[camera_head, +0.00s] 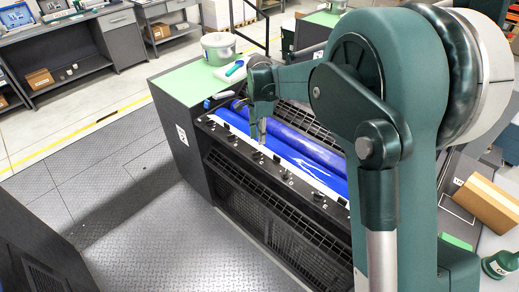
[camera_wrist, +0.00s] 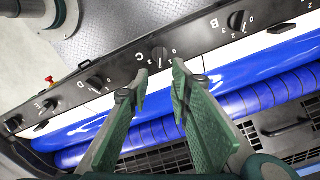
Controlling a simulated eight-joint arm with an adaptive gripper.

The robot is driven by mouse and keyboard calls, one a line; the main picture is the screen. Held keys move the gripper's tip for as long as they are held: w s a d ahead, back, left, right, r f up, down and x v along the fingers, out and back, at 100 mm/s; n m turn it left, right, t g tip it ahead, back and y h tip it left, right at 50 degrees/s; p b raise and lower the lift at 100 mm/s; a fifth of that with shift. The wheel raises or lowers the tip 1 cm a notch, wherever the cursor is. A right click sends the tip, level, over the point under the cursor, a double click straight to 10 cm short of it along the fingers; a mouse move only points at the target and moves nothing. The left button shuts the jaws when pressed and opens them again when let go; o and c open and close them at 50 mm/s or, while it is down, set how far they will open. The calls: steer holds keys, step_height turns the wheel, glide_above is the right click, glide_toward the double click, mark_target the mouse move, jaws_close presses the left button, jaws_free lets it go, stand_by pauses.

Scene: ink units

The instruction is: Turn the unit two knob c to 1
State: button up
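The black control panel (camera_wrist: 120,66) bears a row of black knobs with white numbers and letters. In the wrist view a dark knob (camera_wrist: 158,53) sits just beyond my fingertips, roughly between them; it looks apart from both. Another knob (camera_wrist: 238,20) is to its right, and others are to the left. In the head view my gripper (camera_head: 257,138) hangs over the panel's row of knobs.
Blue rollers (camera_wrist: 230,98) lie close beside the panel. In the head view a white bucket (camera_head: 218,47) stands on the unit's green top, and a cardboard box (camera_head: 488,204) lies at right. The floor in front is clear.

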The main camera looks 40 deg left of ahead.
mark_target(256, 154)
steer(key=shift+f, duration=0.1)
steer(key=shift+f, duration=3.8)
jaws_close()
